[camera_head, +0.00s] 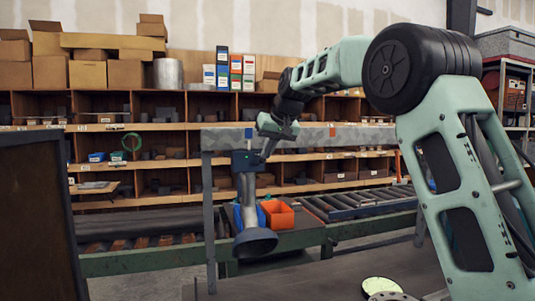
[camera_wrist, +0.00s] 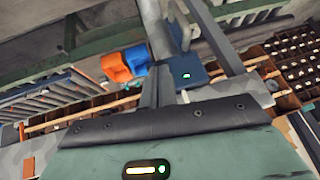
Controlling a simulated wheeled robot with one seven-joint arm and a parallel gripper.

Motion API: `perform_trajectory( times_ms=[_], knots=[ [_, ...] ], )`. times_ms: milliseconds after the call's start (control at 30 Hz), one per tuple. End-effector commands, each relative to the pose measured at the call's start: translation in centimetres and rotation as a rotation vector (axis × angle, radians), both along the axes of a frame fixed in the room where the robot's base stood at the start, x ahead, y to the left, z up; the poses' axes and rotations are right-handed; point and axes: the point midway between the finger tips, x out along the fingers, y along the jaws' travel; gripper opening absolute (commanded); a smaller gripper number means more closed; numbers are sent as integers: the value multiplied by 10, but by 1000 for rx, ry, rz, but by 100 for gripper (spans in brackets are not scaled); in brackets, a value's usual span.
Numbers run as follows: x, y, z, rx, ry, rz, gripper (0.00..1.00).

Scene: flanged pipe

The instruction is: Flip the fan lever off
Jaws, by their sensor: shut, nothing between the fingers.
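A grey pipe (camera_head: 247,200) with a round dark flange (camera_head: 255,243) at its lower end hangs from a dark blue box (camera_head: 240,162) in the head view. The box sits at a grey horizontal beam (camera_head: 290,138) with a blue mark and a red mark. My gripper (camera_head: 264,156) is shut and empty, pointing down close beside the box. In the wrist view my shut fingers (camera_wrist: 160,86) reach toward the blue box (camera_wrist: 192,73) and the pipe (camera_wrist: 155,28). I cannot tell whether they touch. I cannot make out a separate fan lever clearly.
An orange bin (camera_head: 277,214) and a blue bin (camera_head: 238,218) stand behind the pipe. A roller conveyor (camera_head: 355,203) runs to the right. Shelves with boxes (camera_head: 90,73) line the back wall. A dark panel (camera_head: 38,220) stands at the left.

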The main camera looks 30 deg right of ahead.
Motion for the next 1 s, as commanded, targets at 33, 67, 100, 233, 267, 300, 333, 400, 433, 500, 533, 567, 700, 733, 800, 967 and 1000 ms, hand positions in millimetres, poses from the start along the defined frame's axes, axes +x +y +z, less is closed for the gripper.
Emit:
perform_trajectory(
  times_ms=[33,67,100,233,267,300,333,400,433,500,533,567,700,733,800,967,1000],
  knots=[
    [0,0,-3,-1,-6,0,0],
    [-1,0,-4,-2,-10,0,0],
    [-1,0,-5,-4,-18,0,0],
    [-3,0,-9,-10,-51,0,0],
    [-3,1,-11,-12,-62,0,0],
    [-4,1,-13,-16,-77,0,0],
    [-5,1,-15,-18,-89,0,0],
    [-7,1,-19,-25,-124,0,0],
    [-7,1,-22,-28,-140,0,0],
    [-9,1,-26,-38,-183,0,0],
    [-10,1,-28,-42,-202,0,0],
    [-11,2,-30,-46,-221,0,0],
    [-14,2,-37,-62,-308,0,0],
    [-14,2,-39,-66,-326,-1,0],
    [-15,2,-42,-75,-370,0,0],
    [-17,3,-51,-95,-469,-1,0],
    [-17,3,-53,-99,-494,0,0]
  ],
)
